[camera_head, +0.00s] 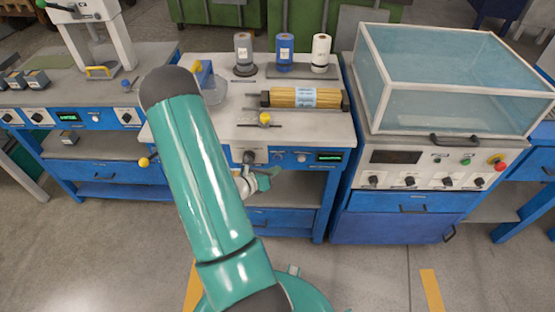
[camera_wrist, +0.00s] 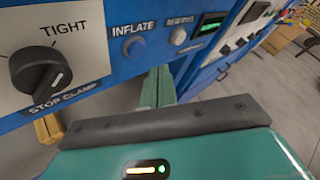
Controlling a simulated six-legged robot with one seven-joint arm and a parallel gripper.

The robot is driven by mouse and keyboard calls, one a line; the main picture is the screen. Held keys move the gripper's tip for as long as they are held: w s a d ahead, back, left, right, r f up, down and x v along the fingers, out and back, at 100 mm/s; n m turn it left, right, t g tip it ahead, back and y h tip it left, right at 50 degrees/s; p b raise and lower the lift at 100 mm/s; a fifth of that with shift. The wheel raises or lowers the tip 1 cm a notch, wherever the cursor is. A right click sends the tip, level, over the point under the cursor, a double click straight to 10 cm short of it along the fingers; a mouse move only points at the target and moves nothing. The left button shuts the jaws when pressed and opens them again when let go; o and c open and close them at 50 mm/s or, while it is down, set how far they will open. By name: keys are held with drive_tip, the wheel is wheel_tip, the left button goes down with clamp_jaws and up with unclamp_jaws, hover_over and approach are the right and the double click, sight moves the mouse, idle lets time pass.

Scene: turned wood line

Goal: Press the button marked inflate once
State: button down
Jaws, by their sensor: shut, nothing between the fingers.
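The button marked INFLATE (camera_wrist: 134,47) is a round blue button on a blue panel in the wrist view, with its label above it. In the head view it is a small spot (camera_head: 279,157) on the middle bench's front panel. My gripper (camera_wrist: 157,72) is shut and empty, its teal fingers pointing at the panel, slightly below and right of the button. They appear apart from the button; the exact gap is hard to judge. In the head view my gripper (camera_head: 272,173) is in front of the panel, partly behind my arm.
Left of the button is the black stop clamp knob (camera_wrist: 38,76). Right of it are a pale button (camera_wrist: 178,37) with a blurred label and a green display (camera_wrist: 210,23). The clear-lidded machine (camera_head: 450,90) stands right of the bench. Open floor lies in front.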

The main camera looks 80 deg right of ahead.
drive_tip(key=a, duration=0.3)
drive_tip(key=shift+s+a, duration=0.15)
drive_tip(key=shift+s, duration=0.25)
idle(0.6)
drive_tip(key=w+a+r+m+t+y, duration=0.1)
drive_tip(key=w+a+r+m+y, duration=0.1)
drive_tip(key=w+a+r+m, duration=0.55)
drive_tip(key=w+a+r+m+y, duration=0.2)
drive_tip(key=w+a+r+m, duration=0.25)
drive_tip(key=r, duration=0.55)
drive_tip(key=w+a+r+m+t+y, duration=0.1)
drive_tip(key=w+a+r+t+y, duration=0.1)
drive_tip(key=a, duration=0.8)
drive_tip(key=w+a+r+m+t+y, duration=0.2)
drive_tip(key=a+r+t, duration=0.4)
drive_tip(key=a+r, duration=0.3)
drive_tip(key=w+a+r+m+t+y, duration=0.1)
drive_tip(key=a+r+m+t+y, duration=0.1)
drive_tip(key=a, duration=1.1)
wheel_tip(320, 180, up, 3)
drive_tip(key=t+y, duration=0.1)
drive_tip(key=y, duration=0.1)
drive_tip(key=shift+w+a+r+t+y, duration=0.2)
drive_tip(key=shift+w+t+y, duration=0.1)
drive_tip(key=shift+w+t, duration=0.1)
